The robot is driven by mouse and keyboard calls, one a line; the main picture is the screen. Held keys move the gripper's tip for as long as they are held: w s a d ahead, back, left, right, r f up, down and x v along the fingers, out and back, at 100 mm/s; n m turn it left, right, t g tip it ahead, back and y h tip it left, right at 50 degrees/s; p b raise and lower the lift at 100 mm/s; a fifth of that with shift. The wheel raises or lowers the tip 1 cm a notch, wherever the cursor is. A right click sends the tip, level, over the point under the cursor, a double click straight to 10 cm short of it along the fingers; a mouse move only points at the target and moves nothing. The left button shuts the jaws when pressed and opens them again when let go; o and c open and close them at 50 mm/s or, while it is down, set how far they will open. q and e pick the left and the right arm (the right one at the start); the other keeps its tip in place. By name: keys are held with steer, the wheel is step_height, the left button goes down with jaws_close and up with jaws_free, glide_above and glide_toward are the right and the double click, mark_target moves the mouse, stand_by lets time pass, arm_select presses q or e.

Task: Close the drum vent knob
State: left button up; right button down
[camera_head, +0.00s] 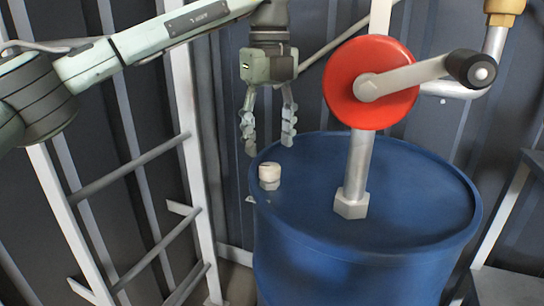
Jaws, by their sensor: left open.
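The drum vent knob (269,172) is a small cream-white cap on a short fitting, at the left side of the blue drum's top (415,200). My left gripper (268,143) points downward just above and behind the knob in the picture. Its two fingers are spread apart with nothing between them. The fingertips look apart from the knob; the exact gap in depth cannot be told. My right gripper is not in the view.
A red pump wheel (371,82) with a grey crank and black handle (471,69) stands on a metal pipe (356,170) on the drum, right of the knob. A brass fitting (505,8) is at the upper right. A white ladder-like frame (190,130) stands left.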

mark_target(270, 166)
arm_select(q)
step_height(270, 166, down, 4)
steer(key=shift+r, duration=0.1)
steer(key=shift+f, duration=0.5)
steer(key=shift+c, duration=0.4)
steer(key=shift+c, duration=1.2)
steer(key=c, duration=0.8)
steer(key=shift+c, duration=0.2)
